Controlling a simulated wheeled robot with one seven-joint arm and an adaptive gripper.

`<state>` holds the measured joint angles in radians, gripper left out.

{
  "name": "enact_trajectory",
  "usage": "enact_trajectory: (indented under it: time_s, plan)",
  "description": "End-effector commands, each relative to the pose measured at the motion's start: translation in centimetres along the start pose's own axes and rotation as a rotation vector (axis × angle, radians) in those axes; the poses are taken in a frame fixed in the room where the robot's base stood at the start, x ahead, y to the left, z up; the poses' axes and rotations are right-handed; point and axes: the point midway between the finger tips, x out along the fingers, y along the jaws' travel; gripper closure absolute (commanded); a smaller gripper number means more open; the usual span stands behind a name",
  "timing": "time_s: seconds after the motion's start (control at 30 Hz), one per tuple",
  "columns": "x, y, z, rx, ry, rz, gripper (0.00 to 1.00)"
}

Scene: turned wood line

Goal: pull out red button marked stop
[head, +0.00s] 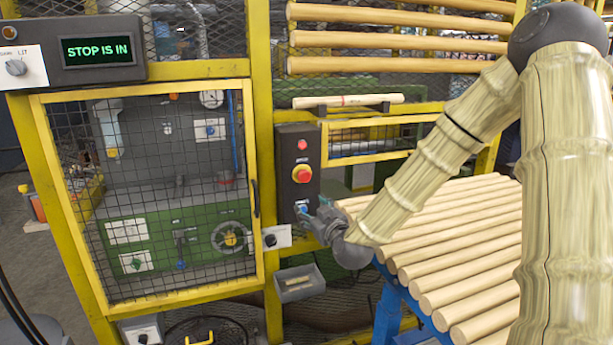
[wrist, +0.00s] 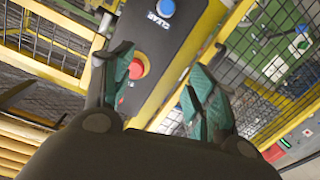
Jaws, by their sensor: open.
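The red stop button (head: 302,173) sits on a yellow surround on the dark upright control box (head: 285,165). A smaller red lamp or button (head: 302,145) is above it and a blue button (head: 303,208) is below. My gripper (head: 317,216) is at the box's lower part, near the blue button. In the wrist view the box appears turned over, with the blue button marked CLEAR at the top. There my open, empty gripper (wrist: 158,68) has the red stop button (wrist: 138,68) showing between its fingers, closer to the left finger. Contact cannot be told.
A green-lit display (head: 97,50) reads "STOP IS IN". A yellow-framed mesh door (head: 150,88) is left of the box. A small grey tray (head: 300,283) hangs below. Wooden rods (head: 470,255) lie on a blue stand at right, under my arm.

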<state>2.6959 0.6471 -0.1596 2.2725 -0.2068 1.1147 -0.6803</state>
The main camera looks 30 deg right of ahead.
Motion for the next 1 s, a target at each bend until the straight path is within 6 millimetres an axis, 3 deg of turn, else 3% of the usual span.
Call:
enact_trajectory:
  time_s: [0.1, 0.23, 0.47, 1.0]
  plan:
    - [0.1, 2.0, -2.7, -0.003, 0.054, 0.033, 0.42]
    - [0.1, 3.1, -4.0, -0.007, 0.082, 0.052, 0.42]
    - [1.5, 3.4, -4.4, -0.009, 0.088, 0.056, 0.42]
    - [8.4, 3.7, -5.0, -0.008, 0.087, 0.055, 0.42]
